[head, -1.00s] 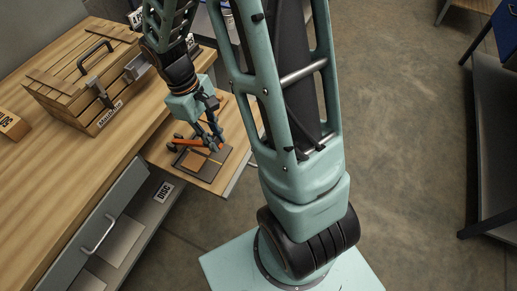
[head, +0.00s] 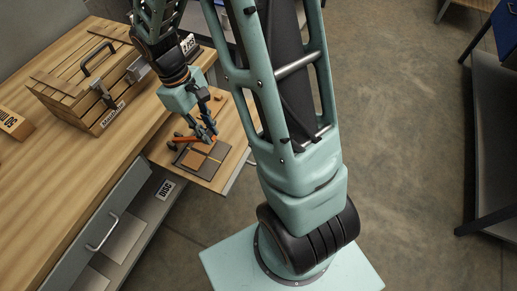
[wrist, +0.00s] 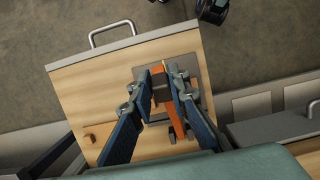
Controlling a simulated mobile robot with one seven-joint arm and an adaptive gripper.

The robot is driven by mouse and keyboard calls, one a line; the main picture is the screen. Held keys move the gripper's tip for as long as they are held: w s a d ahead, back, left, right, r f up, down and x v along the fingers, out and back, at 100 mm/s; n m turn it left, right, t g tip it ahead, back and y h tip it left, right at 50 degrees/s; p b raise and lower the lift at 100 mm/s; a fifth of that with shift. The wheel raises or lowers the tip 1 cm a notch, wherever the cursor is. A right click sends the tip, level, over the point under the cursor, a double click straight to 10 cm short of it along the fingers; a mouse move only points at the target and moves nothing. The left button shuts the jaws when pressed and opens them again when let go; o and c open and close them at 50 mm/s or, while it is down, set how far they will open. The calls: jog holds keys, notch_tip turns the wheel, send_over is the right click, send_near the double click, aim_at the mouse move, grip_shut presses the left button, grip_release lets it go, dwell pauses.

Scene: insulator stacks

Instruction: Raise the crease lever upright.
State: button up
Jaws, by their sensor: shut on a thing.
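In the wrist view the orange bar (wrist: 188,108) runs between my fingers, beside a dark block (wrist: 161,92). My gripper (head: 208,132) is at the bar's right end in the head view, shut on the lever. It also shows in the wrist view (wrist: 163,78), with one finger on each side of the dark block and bar. The exact contact and the lever's tilt are hard to tell.
The board rests on a pulled-out wooden shelf (head: 236,147) with a metal handle (wrist: 112,33). A slatted wooden crate (head: 85,85) stands on the bench (head: 60,165) at left, with a small labelled block (head: 14,124).

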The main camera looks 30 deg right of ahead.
aim_at(197, 137)
jog(key=shift+w+r, duration=0.1)
jog(key=shift+w+a+r+p, duration=0.55)
jog(key=shift+w+r+p, duration=0.1)
jog(key=shift+r+p, duration=0.1)
jog(key=shift+w+a, duration=0.1)
jog(key=shift+w, duration=0.05)
jog(key=shift+w+a+r+p, duration=0.6)
jog(key=shift+w+r+p, duration=0.1)
jog(key=shift+w, duration=0.2)
jog(key=shift+a, duration=0.1)
jog(key=shift+w+a+r+p, duration=0.25)
jog(key=shift+w+a+r, duration=0.1)
jog(key=shift+w, duration=0.15)
jog(key=shift+w+a+r+p, duration=0.2)
jog(key=shift+w+a+p, duration=0.1)
jog(key=shift+w, duration=0.2)
